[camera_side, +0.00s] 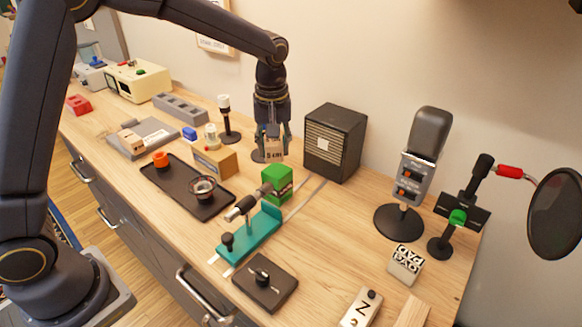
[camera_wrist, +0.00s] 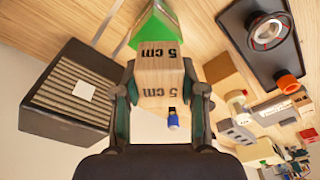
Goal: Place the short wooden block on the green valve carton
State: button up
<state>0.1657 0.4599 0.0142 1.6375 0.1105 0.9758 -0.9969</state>
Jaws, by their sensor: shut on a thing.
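The short wooden block (camera_side: 273,150), marked "5 cm", is between the fingers of my gripper (camera_side: 271,142). It also fills the middle of the wrist view (camera_wrist: 160,72), with a finger on each side. My gripper is shut on it and holds it above the bench. The green valve carton (camera_side: 274,186) stands on the bench, lower than the block and slightly nearer the side camera. In the wrist view the carton (camera_wrist: 152,27) shows just beyond the block, which hides part of it. I see the block apart from the carton in the side view.
A dark speaker-like box (camera_side: 334,143) stands close right of my gripper. A teal stand (camera_side: 250,235) with a metal cylinder sits in front of the carton. A brown carton (camera_side: 215,160) and black tray (camera_side: 182,190) lie left. A microphone (camera_side: 405,180) stands right.

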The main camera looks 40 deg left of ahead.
aim_at(276, 158)
jog(key=shift+w+f, duration=0.4)
jog(key=shift+f, duration=1.6)
jog(key=o, duration=1.1)
jog(key=shift+f, duration=0.15)
jog(key=shift+o, duration=0.2)
